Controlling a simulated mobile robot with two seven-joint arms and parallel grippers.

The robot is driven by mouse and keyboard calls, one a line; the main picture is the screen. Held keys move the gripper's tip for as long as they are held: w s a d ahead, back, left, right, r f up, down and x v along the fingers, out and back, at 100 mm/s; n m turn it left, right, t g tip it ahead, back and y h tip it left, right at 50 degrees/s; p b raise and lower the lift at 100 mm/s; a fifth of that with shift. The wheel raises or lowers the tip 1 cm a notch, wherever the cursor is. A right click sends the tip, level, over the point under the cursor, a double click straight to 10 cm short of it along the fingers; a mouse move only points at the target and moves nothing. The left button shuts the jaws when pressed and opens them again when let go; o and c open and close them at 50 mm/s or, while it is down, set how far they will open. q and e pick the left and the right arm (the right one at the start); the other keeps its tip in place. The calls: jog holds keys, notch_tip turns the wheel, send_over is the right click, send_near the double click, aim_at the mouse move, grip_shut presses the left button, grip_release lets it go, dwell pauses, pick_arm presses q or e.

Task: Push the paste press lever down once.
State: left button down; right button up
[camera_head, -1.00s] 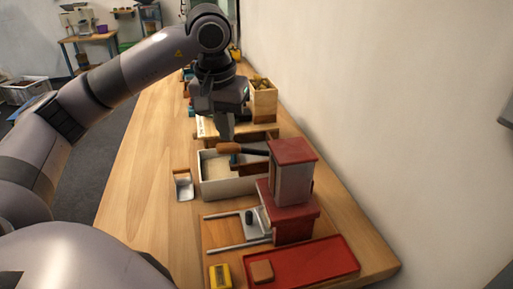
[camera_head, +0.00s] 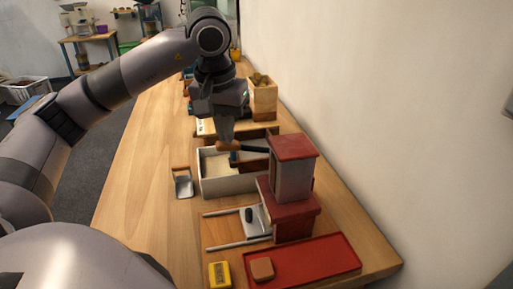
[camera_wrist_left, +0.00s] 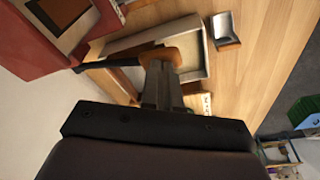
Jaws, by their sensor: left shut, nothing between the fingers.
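The paste press (camera_head: 293,178) is a red and grey block-shaped machine on the table. Its lever, a dark rod (camera_head: 255,149) with a wooden handle (camera_head: 222,147), sticks out to the left, roughly level. The handle also shows in the left wrist view (camera_wrist_left: 158,54), beyond my fingers. My left gripper (camera_head: 226,141) is shut and empty, pointing down with its fingertips at the handle. They look to be on or just above it; contact is hard to tell. The fingers (camera_wrist_left: 160,68) partly hide the handle. My right gripper is not in view.
A pale open bin (camera_head: 203,182) lies below the lever, with a small scoop (camera_head: 183,187) to its left. A red tray (camera_head: 320,262) with a brown block (camera_head: 262,268) and a yellow box (camera_head: 219,274) are in front. A wall stands right. The left table side is clear.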

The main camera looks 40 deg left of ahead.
aim_at(223, 145)
pick_arm(q)
jog(key=shift+f, duration=0.4)
jog(key=shift+s+f+b, duration=0.1)
jog(key=shift+f+b, duration=0.9)
jog(key=shift+f, duration=0.2)
jog(key=shift+s+a+f+b, duration=0.15)
jog(key=shift+s+f+b, duration=0.05)
jog(key=shift+f+b, duration=0.75)
jog(key=shift+f, duration=0.1)
jog(key=shift+s+a+f+b, duration=0.1)
jog(key=shift+s+f+b, duration=0.05)
jog(key=shift+f+b, duration=0.8)
jog(key=shift+f, duration=0.15)
